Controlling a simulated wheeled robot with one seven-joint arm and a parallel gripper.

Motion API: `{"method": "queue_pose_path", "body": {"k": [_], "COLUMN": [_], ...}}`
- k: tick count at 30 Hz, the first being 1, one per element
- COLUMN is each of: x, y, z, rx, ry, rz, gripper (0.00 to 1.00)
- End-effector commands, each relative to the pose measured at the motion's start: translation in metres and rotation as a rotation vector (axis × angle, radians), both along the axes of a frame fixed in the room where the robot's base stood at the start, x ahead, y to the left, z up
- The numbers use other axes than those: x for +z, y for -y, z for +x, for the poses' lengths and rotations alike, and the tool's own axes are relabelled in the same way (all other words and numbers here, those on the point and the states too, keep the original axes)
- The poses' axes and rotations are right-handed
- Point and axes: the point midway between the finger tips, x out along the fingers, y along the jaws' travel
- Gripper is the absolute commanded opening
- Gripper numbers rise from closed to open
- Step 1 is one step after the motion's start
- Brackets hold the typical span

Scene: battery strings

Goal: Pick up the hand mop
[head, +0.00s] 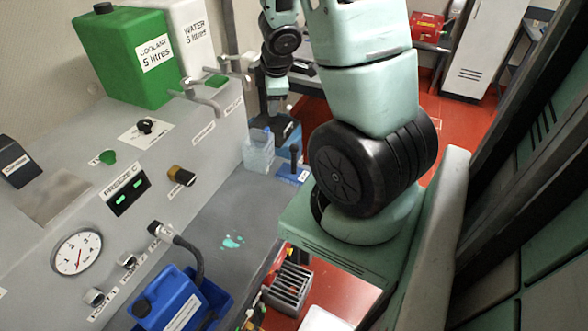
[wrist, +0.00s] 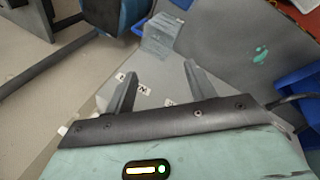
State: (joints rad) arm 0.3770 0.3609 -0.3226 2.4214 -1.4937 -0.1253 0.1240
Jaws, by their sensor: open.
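The hand mop looks to be the blue flat piece (head: 289,174) with an upright black handle, standing on the grey bench top in the head view. It is just right of a clear container. In the wrist view only a small blue edge (wrist: 182,4) shows at the top, perhaps the mop; its handle is not seen there. My gripper (wrist: 159,72) is open and empty, its two fingers apart over the grey panel.
The clear container (head: 258,151) stands beside the mop and also shows in the wrist view (wrist: 158,37). Taps (head: 205,93) jut out above the bench. A turquoise spill (head: 232,241) lies on the bench. A blue jug (head: 168,299) sits in front. Green (head: 130,60) and white canisters stand on top.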

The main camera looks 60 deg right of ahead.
Motion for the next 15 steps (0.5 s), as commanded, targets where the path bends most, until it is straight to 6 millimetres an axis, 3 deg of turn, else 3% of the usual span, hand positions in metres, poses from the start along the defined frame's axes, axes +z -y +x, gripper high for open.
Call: {"method": "queue_pose_path", "body": {"k": [3, 9, 15], "x": [-0.018, -0.035, -0.055], "y": [0.024, 0.040, 0.044], "z": [-0.027, -0.061, -0.068], "rx": [0.117, 0.245, 0.278], "ry": [-0.079, -0.170, -0.193], "rz": [0.011, 0.046, 0.059], "gripper": [0.55, 0.55, 0.55]}}
